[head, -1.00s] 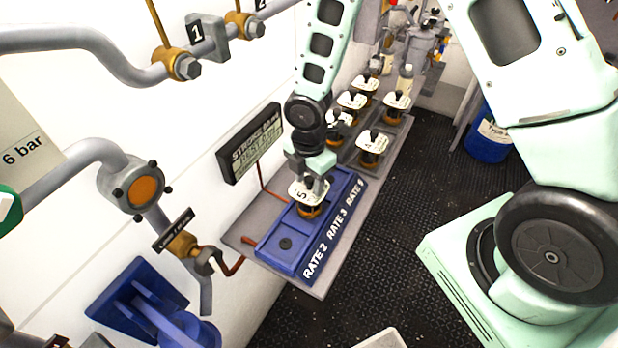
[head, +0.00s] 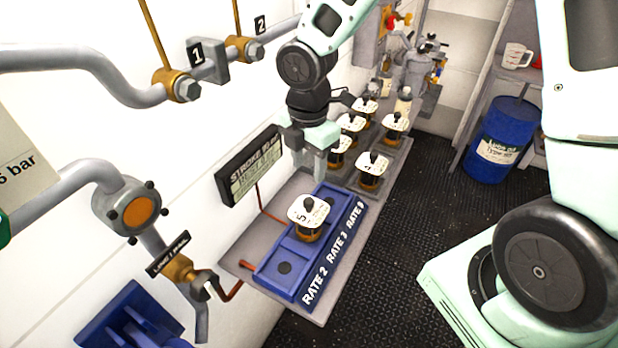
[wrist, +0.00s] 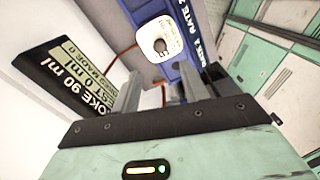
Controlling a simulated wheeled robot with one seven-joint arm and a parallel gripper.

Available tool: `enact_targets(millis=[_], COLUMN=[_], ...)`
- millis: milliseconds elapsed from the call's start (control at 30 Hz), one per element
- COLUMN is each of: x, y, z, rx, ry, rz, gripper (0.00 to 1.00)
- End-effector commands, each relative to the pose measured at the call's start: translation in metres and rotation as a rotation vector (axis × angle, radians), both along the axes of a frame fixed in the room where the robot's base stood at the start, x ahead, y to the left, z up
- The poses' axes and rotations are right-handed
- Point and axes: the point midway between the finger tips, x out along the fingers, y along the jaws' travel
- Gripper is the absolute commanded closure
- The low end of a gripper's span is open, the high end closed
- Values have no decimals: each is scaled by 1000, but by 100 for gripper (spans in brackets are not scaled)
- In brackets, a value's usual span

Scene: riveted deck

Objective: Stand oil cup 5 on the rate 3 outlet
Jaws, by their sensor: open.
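Oil cup 5 (head: 308,216) stands upright on the blue rate block (head: 330,250), at the middle position beside the RATE 3 label (head: 338,238). It has a white numbered top, a black knob and an amber body. Its white top also shows in the wrist view (wrist: 157,38). My gripper (head: 311,172) is open and empty, just above and behind the cup, apart from it. In the wrist view, the fingers (wrist: 152,92) are spread with nothing between them. The cup's base contact is partly hidden.
Several similar cups stand on a grey rack, including cup 4 (head: 372,168), behind the block. A stroke display (head: 250,165) stands at the left by the wall. The RATE 2 position (head: 285,267) is empty. A blue drum (head: 498,140) stands at the back right.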

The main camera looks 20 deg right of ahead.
Motion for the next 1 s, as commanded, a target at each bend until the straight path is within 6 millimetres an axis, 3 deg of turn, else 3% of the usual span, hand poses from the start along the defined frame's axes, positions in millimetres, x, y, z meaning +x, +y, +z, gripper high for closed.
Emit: enact_targets(millis=[167,267,400,600,733,1000], x=[-21,-54,-113,-178,-198,-202], y=[14,31,52,62,64,64], z=[20,39,64,84,88,88], rx=[-6,-8,4,35,46,47], ry=[-4,-8,-9,15,31,36], rz=[-119,-322,-679,-1093,-1228,-1265], gripper=[56,56,56,56,56,56])
